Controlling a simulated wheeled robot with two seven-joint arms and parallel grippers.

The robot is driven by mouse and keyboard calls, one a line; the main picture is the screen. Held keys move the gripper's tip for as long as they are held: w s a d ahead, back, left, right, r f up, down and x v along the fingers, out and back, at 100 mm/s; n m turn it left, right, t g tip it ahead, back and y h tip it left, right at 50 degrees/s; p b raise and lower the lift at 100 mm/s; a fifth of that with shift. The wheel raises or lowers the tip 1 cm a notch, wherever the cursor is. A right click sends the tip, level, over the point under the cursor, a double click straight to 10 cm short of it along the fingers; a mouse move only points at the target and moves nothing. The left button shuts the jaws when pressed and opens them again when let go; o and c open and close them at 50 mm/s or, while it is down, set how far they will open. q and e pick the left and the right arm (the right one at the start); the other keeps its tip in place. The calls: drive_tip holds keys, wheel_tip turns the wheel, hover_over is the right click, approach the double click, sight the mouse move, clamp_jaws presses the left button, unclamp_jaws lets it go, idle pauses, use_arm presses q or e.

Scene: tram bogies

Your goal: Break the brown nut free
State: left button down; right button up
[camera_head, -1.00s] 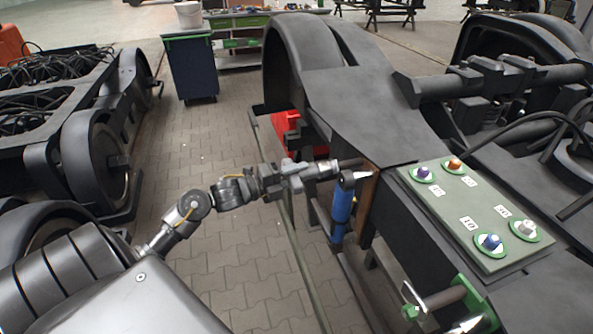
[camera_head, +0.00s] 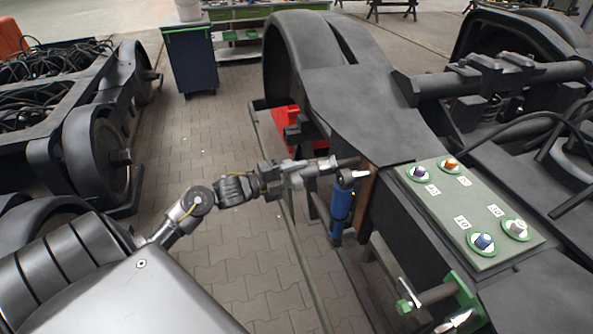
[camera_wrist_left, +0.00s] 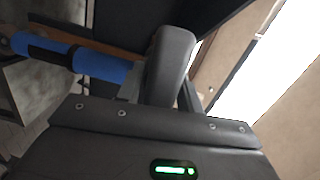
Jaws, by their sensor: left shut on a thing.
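The brown nut (camera_head: 450,164) looks orange-brown and sits on a green ring at the far edge of the grey-green plate (camera_head: 462,202). A purple nut (camera_head: 419,173), a blue nut (camera_head: 484,241) and a pale nut (camera_head: 516,228) share the plate. My left gripper (camera_head: 346,168) is left of the plate, well apart from the brown nut. It is shut on a blue-handled tool (camera_head: 341,205), which hangs nearly upright beside the dark frame. The handle also shows in the left wrist view (camera_wrist_left: 100,66); the grip itself is partly hidden. My right gripper is not in view.
The dark bogie frame (camera_head: 375,110) stands between my left gripper and the plate. A green bracket with a rod (camera_head: 436,294) sticks out below the plate. A black cable (camera_head: 530,118) arches behind it. Paved floor (camera_head: 225,150) is free on the left.

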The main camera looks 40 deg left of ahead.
use_arm(q)
drive_tip(key=shift+a+v, duration=0.15)
drive_tip(key=shift+v, duration=1.35)
drive_tip(key=shift+a+v, duration=0.2)
drive_tip(key=shift+v, duration=1.3)
drive_tip(key=shift+w, duration=0.2)
